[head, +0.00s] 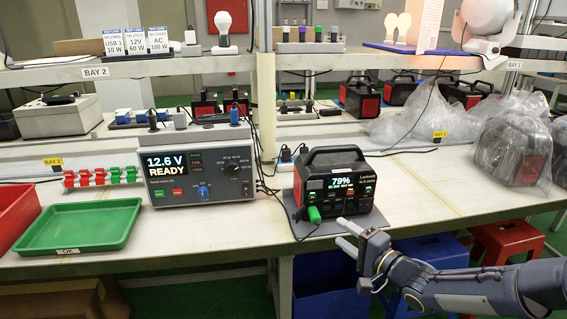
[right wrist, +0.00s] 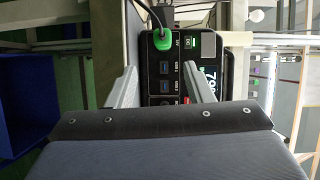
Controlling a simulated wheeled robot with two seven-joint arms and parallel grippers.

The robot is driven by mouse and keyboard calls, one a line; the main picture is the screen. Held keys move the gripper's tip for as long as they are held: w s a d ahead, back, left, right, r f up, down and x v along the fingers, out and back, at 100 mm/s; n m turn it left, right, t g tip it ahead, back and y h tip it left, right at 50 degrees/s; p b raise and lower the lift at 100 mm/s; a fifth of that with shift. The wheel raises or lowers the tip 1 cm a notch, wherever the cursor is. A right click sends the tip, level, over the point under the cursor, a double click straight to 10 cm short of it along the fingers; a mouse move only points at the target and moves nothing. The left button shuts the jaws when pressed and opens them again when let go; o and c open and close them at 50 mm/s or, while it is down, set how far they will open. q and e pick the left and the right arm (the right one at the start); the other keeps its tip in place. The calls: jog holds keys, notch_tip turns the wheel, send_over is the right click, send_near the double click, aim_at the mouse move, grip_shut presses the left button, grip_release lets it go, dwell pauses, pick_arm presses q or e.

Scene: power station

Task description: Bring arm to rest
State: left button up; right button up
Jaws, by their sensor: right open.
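My right gripper (head: 350,237) is open and empty at the front edge of the bench, in front of the power station. Its two fingers also show in the right wrist view (right wrist: 160,88), spread apart, with the power station's front panel beyond them. The black and red power station (head: 337,187) stands upright on a grey mat (head: 318,228), and its screen reads 79%. A green plug (head: 314,214) sits at the lower left of its front, with a dark cable; it also shows in the right wrist view (right wrist: 162,40). My left gripper is not in view.
A tester box (head: 200,165) reading 12.6 V READY stands left of the power station. A green tray (head: 80,225) and part of a red bin (head: 14,208) lie further left. A plastic-wrapped unit (head: 512,150) stands at right. A blue bin (head: 322,278) and stools are below the bench.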

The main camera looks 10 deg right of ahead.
jog(key=s+d+n+g+h, duration=0.45)
jog(key=s+h, duration=0.45)
jog(key=s, duration=0.5)
jog(key=s+a+f+n+g+y, duration=0.1)
jog(key=s+a+n+g+y, duration=0.15)
jog(key=s, duration=0.55)
jog(key=s+a+f+n+g+y, duration=0.1)
jog(key=s+a+n+g, duration=0.15)
jog(key=s, duration=0.45)
pick_arm(q)
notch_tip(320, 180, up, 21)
jog(key=p, duration=2)
jog(key=shift+p, duration=0.4)
pick_arm(e)
notch_tip(320, 180, up, 20)
jog(key=s+a, duration=0.1)
jog(key=shift+s+a+r+n+y, duration=0.15)
jog(key=shift+s+a+n+y, duration=0.1)
jog(key=shift+a+n+y, duration=0.1)
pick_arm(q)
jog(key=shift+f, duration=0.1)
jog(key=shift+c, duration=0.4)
